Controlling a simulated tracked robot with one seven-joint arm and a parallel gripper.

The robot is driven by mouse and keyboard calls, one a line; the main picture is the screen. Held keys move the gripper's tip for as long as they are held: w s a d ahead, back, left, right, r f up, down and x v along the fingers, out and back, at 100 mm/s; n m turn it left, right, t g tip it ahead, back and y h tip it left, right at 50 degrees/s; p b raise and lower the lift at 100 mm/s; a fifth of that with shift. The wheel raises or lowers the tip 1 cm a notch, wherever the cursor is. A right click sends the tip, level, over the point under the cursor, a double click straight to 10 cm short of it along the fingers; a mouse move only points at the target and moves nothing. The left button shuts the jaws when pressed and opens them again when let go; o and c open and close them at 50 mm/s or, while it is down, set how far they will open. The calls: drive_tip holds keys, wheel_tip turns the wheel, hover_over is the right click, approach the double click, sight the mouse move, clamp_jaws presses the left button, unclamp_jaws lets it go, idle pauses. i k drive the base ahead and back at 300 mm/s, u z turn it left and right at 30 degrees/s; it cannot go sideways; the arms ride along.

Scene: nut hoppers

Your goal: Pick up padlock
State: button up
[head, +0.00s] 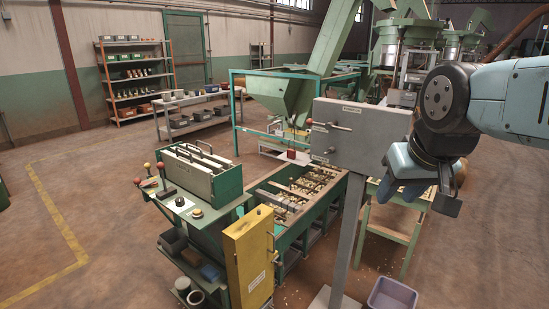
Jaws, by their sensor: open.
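A small dark red block (291,154) with a thin stem above it shows just left of the grey panel, over the far end of the green sorting bench; it may be the padlock, but it is too small to be sure. My gripper (424,198) is at the right, in front of and to the right of the grey panel, pointing down. It is open, and I see nothing held in it. The red block is well to its left and farther back.
A grey panel (362,131) on a post stands between my gripper and the green bench (322,212). A yellow box (249,250) and a control stand (226,214) are at front left. A lilac bin (392,296) sits on the floor.

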sight(291, 153)
drive_tip(key=z, duration=0.15)
drive_tip(key=i, duration=0.95)
drive_tip(key=u, duration=0.2)
drive_tip(key=k, duration=0.9)
drive_tip(key=z, duration=0.15)
drive_tip(key=i, duration=1.4)
drive_tip(key=u, duration=0.05)
